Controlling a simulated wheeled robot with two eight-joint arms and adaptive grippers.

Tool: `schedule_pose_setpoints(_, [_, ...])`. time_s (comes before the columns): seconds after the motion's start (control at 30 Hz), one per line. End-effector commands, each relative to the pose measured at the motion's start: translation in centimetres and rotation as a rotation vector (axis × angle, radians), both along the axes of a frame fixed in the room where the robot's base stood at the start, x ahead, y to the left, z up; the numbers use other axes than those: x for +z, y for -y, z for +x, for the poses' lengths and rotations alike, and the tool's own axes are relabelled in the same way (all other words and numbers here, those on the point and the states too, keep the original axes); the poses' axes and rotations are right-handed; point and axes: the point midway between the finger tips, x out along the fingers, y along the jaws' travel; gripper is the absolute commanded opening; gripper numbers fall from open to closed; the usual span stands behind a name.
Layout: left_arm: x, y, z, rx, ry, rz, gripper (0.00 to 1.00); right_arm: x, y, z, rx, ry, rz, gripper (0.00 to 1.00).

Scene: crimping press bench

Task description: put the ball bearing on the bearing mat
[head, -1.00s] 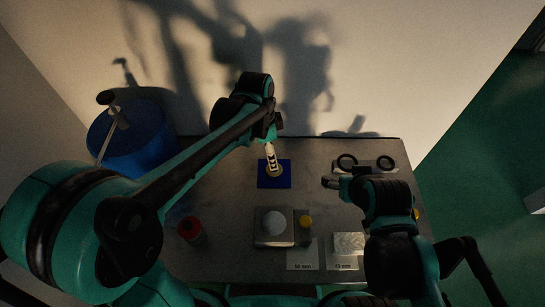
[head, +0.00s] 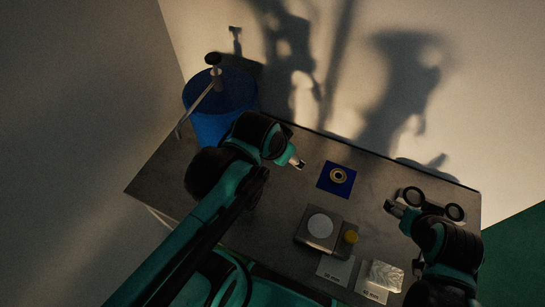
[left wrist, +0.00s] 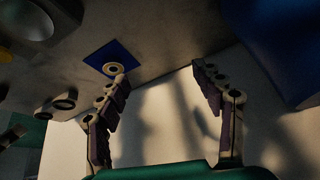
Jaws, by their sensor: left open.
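My left gripper (head: 298,163) is open and empty, left of the mat and apart from the bearing. In the left wrist view its two fingers (left wrist: 162,82) are spread wide. The bearing (left wrist: 107,68) shows there on the mat (left wrist: 97,56), partly behind a fingertip. My right gripper (head: 392,208) is right of the mat; its jaws are too small to read.
A blue drum (head: 222,125) with a lever tool in it stands at the back left. A grey block (head: 305,240) with a white disc and a yellow knob (head: 351,237) is in front of the mat. Labelled plates lie nearer. Black rings (head: 455,212) sit at right. The left tabletop is clear.

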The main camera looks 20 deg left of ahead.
Motion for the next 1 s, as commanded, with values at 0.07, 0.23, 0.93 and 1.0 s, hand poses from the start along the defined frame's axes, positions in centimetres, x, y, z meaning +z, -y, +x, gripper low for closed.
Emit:
schedule_pose_setpoints(0.07, [-0.5,-1.3,-1.3,0.114,0.048,-0.042,0.67,0.0,0.0,0.0,0.0,0.0,0.0,0.7])
schedule_pose_setpoints(0.23, [-1.0,-2.6,-2.4,0.244,0.106,-0.096,0.67,0.0,0.0,0.0,0.0,0.0,0.0,0.7])
schedule_pose_setpoints(0.93, [-1.1,-2.7,-2.5,0.261,0.115,-0.105,0.67,0.0,0.0,0.0,0.0,0.0,0.0,0.7])
schedule_pose_setpoints(1.0, [-1.1,-2.7,-2.5,0.261,0.115,-0.105,0.67,0.0,0.0,0.0,0.0,0.0,0.0,0.7])
